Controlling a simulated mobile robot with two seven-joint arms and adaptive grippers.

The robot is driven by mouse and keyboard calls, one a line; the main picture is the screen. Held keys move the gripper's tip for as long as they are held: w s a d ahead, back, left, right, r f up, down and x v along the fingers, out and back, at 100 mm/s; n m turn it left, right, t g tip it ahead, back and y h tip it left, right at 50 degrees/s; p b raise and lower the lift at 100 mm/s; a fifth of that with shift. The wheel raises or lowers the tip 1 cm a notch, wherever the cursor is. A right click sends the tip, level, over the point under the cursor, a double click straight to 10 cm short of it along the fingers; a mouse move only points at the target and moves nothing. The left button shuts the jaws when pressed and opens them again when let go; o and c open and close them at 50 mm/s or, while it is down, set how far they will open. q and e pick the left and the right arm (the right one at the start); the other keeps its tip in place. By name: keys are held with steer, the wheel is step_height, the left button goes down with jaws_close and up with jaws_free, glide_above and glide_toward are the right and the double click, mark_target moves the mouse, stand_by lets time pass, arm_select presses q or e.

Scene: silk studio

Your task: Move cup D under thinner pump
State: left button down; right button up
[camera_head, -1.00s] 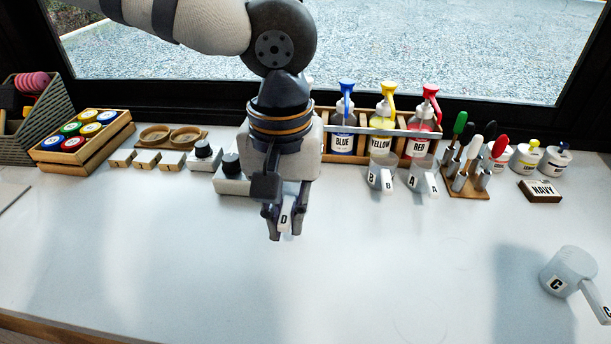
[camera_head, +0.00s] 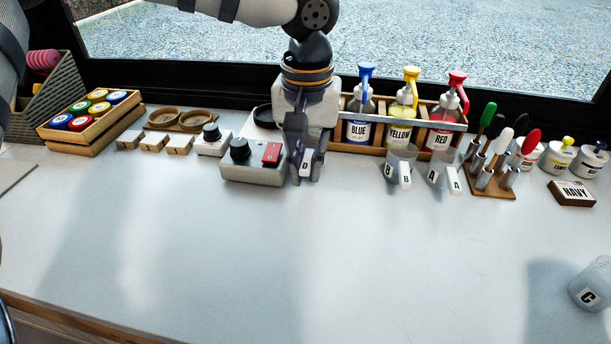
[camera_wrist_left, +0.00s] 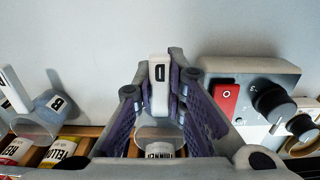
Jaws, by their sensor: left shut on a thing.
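My left gripper (camera_head: 306,178) is shut on the white handle of cup D (camera_head: 305,169), in front of the bottle rack. In the left wrist view the D handle (camera_wrist_left: 159,84) stands between the fingertips. The clear cup body lies beyond it, close to a bottle whose partly visible label (camera_wrist_left: 160,153) seems to read THINNER. The gripper hides that bottle and most of the cup in the head view. I cannot tell whether the cup touches the table or sits exactly under a spout. My right gripper is not in view.
The wooden rack (camera_head: 411,120) holds blue, yellow and red pump bottles. Cup B (camera_head: 399,167) and cup A (camera_head: 445,176) stand before it. A grey device with a red switch (camera_head: 272,153) is close left of the gripper. Cup C (camera_head: 590,285) is at right. The front table is clear.

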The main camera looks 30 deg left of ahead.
arm_select(q)
steer(key=shift+w+a, duration=0.15)
steer(key=shift+w, duration=0.3)
steer(key=shift+f, duration=0.6)
steer(key=c, duration=1.6)
jaws_free()
steer(key=shift+o, duration=0.2)
